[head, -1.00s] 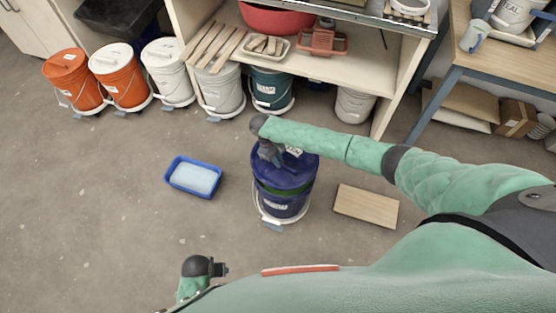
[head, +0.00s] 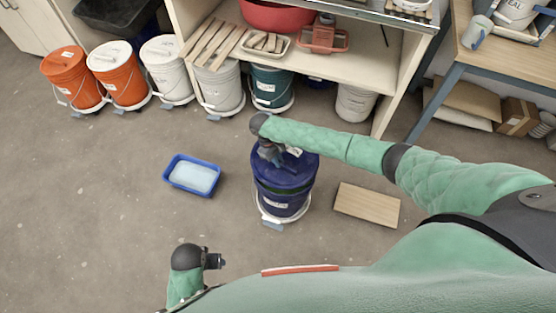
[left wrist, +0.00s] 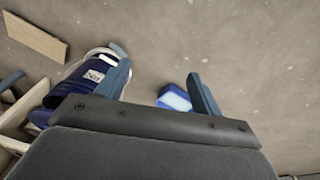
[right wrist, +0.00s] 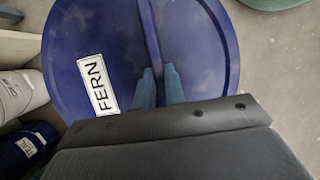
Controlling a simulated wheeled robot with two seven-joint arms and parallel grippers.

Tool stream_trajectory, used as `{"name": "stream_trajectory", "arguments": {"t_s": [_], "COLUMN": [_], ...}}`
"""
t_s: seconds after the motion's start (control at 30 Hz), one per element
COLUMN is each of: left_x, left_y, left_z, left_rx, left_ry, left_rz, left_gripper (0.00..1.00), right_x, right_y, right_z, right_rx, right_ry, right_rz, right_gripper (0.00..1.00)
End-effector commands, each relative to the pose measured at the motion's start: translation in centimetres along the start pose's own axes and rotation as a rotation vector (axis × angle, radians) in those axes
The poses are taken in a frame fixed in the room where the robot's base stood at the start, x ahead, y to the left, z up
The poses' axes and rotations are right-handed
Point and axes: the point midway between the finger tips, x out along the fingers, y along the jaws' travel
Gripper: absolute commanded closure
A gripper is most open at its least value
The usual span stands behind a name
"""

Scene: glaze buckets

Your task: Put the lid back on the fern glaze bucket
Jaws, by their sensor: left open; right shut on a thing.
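The fern glaze bucket (head: 286,205) is dark blue and stands on the floor in the middle of the head view. In the right wrist view the lid (right wrist: 196,50) shows a FERN label. My right gripper (head: 271,156) is shut on the lid's raised grip; its fingertips show in the right wrist view (right wrist: 158,85). My left gripper (head: 219,261) is open and empty, low in the head view, apart from the bucket, which the left wrist view shows (left wrist: 88,76).
A blue tray (head: 193,174) lies on the floor left of the bucket, and a wooden board (head: 367,205) lies to its right. Several orange, white and teal buckets stand behind, along and under the shelf (head: 340,65). The floor at front left is clear.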

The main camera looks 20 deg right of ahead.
Motion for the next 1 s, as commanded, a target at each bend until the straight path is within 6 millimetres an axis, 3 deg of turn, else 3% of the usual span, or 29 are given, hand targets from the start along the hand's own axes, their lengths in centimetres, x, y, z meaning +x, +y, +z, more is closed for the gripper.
{"name": "stream_trajectory", "arguments": {"t_s": [0.3,1.0], "left_x": [-2.3,-8.2], "left_y": [0.5,0.8], "left_z": [0.5,-0.4], "left_rx": [-0.002,-0.003], "left_ry": [-0.008,0.01], "left_rz": [0.007,0.013], "left_gripper": [0.33,0.33], "right_x": [0.6,2.2], "right_y": [0.0,0.0], "right_z": [-0.3,-0.9], "right_rx": [0.0,0.0], "right_ry": [0.0,-0.001], "right_rz": [0.0,0.0], "right_gripper": [1.0,1.0]}}
